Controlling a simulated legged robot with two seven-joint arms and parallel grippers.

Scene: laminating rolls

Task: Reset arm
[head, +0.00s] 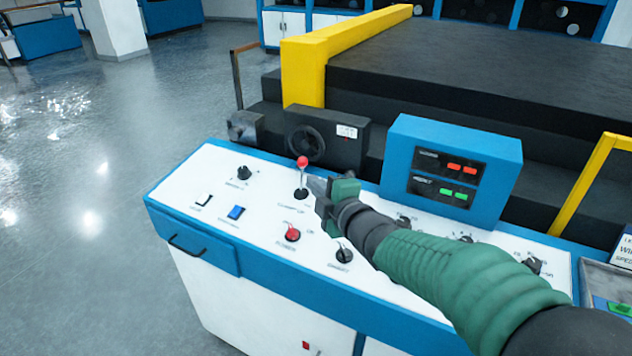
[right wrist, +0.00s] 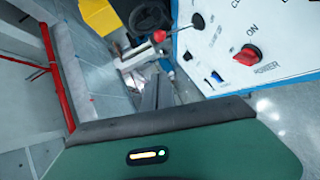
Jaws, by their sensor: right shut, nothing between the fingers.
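My right gripper (head: 314,187) is over the white control panel (head: 190,184), its shut fingertips close to the right side of a lever with a red ball knob (head: 302,162). I cannot tell whether the fingers touch the lever. In the right wrist view the shut fingers (right wrist: 158,92) point toward the lever's red knob (right wrist: 159,35), with nothing held. My left gripper is not in view.
A red rotary knob (head: 292,235), a black knob (head: 344,256) and a blue switch (head: 236,212) are on the panel. A blue display box (head: 398,150) stands behind my right arm. A black handwheel (head: 306,142) is behind the lever. Open floor lies left.

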